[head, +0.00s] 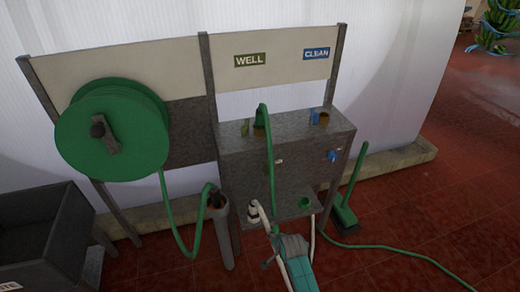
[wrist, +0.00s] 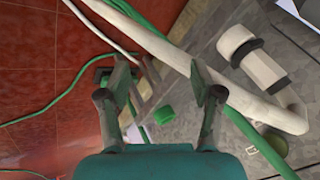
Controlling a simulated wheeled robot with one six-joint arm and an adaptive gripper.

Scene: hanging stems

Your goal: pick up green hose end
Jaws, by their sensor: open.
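A green hose (head: 269,150) comes over the top of the grey metal box and hangs down its front. Its lower end is hidden near my gripper (head: 277,245). In the wrist view a green hose (wrist: 250,135) passes right of my gripper (wrist: 158,78). The gripper is open, with nothing held between its fingers.
A green hose reel (head: 110,130) feeds a hose to a grey tube holder (head: 222,235). A white fitting (head: 253,212) and white pipe (wrist: 190,70) are close beside my gripper. A green brush (head: 346,215) stands right. Another green hose (head: 400,251) lies on red tiles.

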